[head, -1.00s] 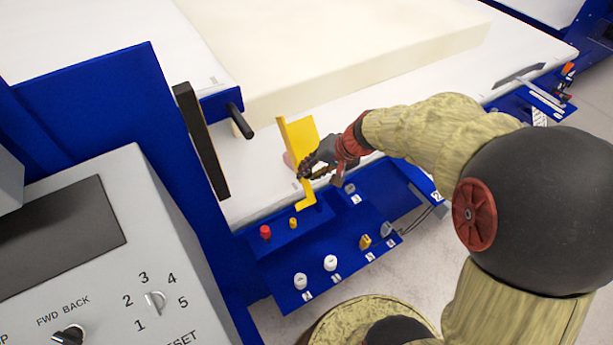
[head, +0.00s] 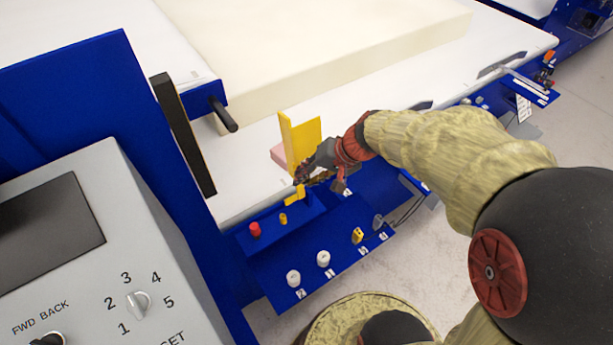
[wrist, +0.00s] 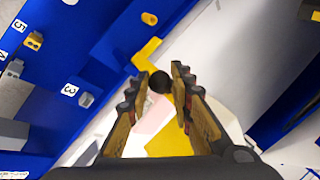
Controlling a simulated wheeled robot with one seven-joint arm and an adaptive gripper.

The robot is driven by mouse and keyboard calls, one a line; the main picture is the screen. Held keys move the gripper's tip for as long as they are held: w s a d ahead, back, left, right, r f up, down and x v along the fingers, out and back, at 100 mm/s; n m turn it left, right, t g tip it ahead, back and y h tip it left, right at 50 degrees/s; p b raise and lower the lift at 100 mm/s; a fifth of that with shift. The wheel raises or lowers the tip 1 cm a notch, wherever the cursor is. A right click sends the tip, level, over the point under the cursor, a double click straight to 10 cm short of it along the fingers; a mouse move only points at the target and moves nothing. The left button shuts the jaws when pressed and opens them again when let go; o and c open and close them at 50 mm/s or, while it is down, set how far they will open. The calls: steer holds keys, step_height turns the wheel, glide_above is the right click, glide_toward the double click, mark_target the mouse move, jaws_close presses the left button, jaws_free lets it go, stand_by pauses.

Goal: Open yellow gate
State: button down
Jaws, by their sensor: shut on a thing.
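The yellow gate (head: 304,138) is an upright panel at the front edge of the white bench top. Its yellow foot bracket (head: 294,197) lies at the blue panel's edge. My gripper (head: 304,177) is at the gate's lower part. In the wrist view my gripper (wrist: 160,82) is closed around a round black knob (wrist: 159,83), with a fingertip on each side. The yellow bracket (wrist: 147,52) shows just beyond the knob, and a yellow panel (wrist: 170,144) shows below, partly hidden by the fingers. How the knob joins the gate is hidden.
A cream foam block (head: 330,60) lies on the white bench top (head: 400,85) behind the gate. A pink piece (head: 278,155) shows beside the gate. The blue control panel (head: 290,255) with several knobs is in front. A grey console (head: 90,270) stands at left.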

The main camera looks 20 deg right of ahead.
steer(key=shift+s+f, duration=0.3)
steer(key=shift+f, duration=0.3)
steer(key=c, duration=1.8)
jaws_free()
steer(key=shift+d, duration=0.2)
steer(key=shift+c, duration=0.2)
steer(key=shift+o, duration=1.1)
steer(key=shift+w+a+r, duration=0.1)
steer(key=shift+w, duration=0.05)
steer(key=shift+w+r, duration=0.1)
steer(key=shift+r, duration=0.05)
steer(key=v, duration=1.2)
